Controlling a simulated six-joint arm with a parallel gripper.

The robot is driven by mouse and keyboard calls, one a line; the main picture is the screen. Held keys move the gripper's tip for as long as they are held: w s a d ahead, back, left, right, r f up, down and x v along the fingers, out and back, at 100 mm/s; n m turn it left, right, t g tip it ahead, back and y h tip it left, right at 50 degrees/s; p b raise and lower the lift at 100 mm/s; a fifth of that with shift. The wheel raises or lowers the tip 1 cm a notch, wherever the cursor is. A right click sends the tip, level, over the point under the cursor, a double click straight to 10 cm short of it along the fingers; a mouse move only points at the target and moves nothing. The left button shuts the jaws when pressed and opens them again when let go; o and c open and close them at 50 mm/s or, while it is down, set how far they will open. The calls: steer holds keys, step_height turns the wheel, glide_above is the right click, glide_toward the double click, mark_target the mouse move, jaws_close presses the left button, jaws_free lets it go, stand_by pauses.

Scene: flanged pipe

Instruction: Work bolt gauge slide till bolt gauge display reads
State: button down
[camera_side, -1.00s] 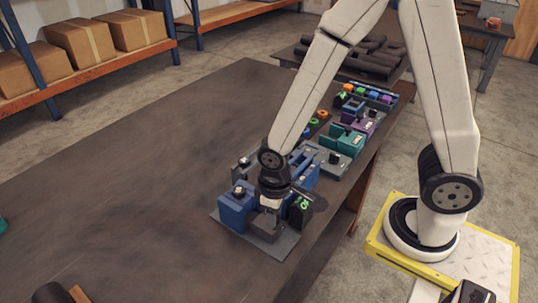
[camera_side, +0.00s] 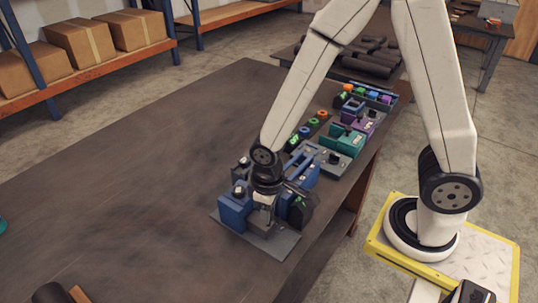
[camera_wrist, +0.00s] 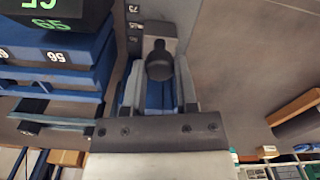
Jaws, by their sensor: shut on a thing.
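The bolt gauge is a blue device (camera_side: 236,210) on a grey base plate near the front of the bench. Its black display (camera_wrist: 48,22) shows green digits in the wrist view, upside down and partly cut off; they look like 65. My gripper (camera_wrist: 160,80) points down over the gauge, its two grey fingers shut around the gauge slide with its dark round knob (camera_wrist: 158,64). In the side view my gripper (camera_side: 263,208) sits between the blue block and the dark display housing (camera_side: 301,210). The wrist hides part of the slide there.
Behind the gauge stand other blue, teal (camera_side: 343,140) and purple devices in a row along the bench's right edge, with coloured rings nearby. The left and middle of the bench (camera_side: 130,180) are mostly clear. A dark cylindrical piece (camera_side: 52,293) lies at the front edge.

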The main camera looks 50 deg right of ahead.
steer(key=shift+w, duration=0.15)
steer(key=shift+c, duration=1.9)
jaws_free()
steer(key=shift+r, duration=0.2)
steer(key=shift+r, duration=3.75)
steer(key=shift+s+d+f+m+t, duration=0.15)
steer(key=shift+d+m+t, duration=0.35)
steer(key=shift+d, duration=0.85)
steer(key=shift+s+d+m+t, duration=0.3)
steer(key=shift+d+m, duration=0.2)
steer(key=shift+d, duration=0.8)
steer(key=shift+s+d+f+m+t, duration=0.15)
steer(key=shift+d+m+t, duration=0.35)
steer(key=shift+d, duration=0.85)
steer(key=shift+r, duration=0.1)
